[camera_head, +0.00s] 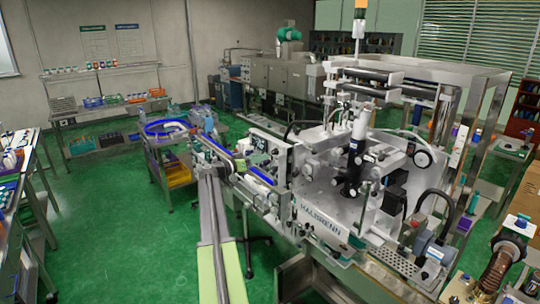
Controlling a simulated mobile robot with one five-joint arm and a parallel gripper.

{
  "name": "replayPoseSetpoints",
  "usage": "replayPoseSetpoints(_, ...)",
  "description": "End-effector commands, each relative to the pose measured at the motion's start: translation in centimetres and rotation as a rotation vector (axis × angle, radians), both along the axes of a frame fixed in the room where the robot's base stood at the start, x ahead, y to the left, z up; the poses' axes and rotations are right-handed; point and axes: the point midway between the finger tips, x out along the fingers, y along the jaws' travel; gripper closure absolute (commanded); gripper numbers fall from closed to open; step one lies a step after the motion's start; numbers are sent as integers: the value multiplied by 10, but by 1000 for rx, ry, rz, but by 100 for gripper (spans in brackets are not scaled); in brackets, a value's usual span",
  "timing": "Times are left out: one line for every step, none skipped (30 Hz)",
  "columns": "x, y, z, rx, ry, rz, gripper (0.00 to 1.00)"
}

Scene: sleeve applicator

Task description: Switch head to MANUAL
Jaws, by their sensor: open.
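The sleeve applicator machine (330,215) stands right of centre, a grey and white unit with the name lettered on its front plate. Its upright head assembly (355,160), with a dark cylinder and a white upper part, rises from the middle of the sloped plate. Small knobs and fittings surround it. A MANUAL marking or head selector is too small to make out. I cannot make out my gripper anywhere in this view.
A narrow conveyor (213,215) runs toward me left of the machine. A round blue-rimmed feeder table (168,130) stands behind it. Shelves (105,100) line the back wall, and a loaded bench (15,170) is at far left. Green floor (110,220) is open at left.

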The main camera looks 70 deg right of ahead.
Motion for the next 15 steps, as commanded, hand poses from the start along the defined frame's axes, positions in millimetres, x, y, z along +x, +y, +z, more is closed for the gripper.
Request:
replayPoseSetpoints(-6,-12,0,0,0,-2,55)
replayPoseSetpoints(-10,-18,0,0,0,-2,55)
replayPoseSetpoints(-14,-25,0,1,0,-1,55)
replayPoseSetpoints(-17,-29,0,0,0,0,55)
replayPoseSetpoints(-20,-33,0,1,0,-1,55)
replayPoseSetpoints(-23,-38,0,1,0,-1,55)
replayPoseSetpoints(-26,-41,0,1,0,-1,55)
replayPoseSetpoints(-27,-44,0,1,-1,0,55)
replayPoseSetpoints(-29,-47,0,0,0,1,55)
replayPoseSetpoints(-30,-48,0,0,0,1,55)
replayPoseSetpoints(-30,-49,0,0,0,1,55)
replayPoseSetpoints(-31,-50,0,1,0,2,55)
replayPoseSetpoints(-31,-51,0,1,0,2,55)
replayPoseSetpoints(-32,-51,0,1,0,2,55)
replayPoseSetpoints(-32,-51,0,1,0,2,55)
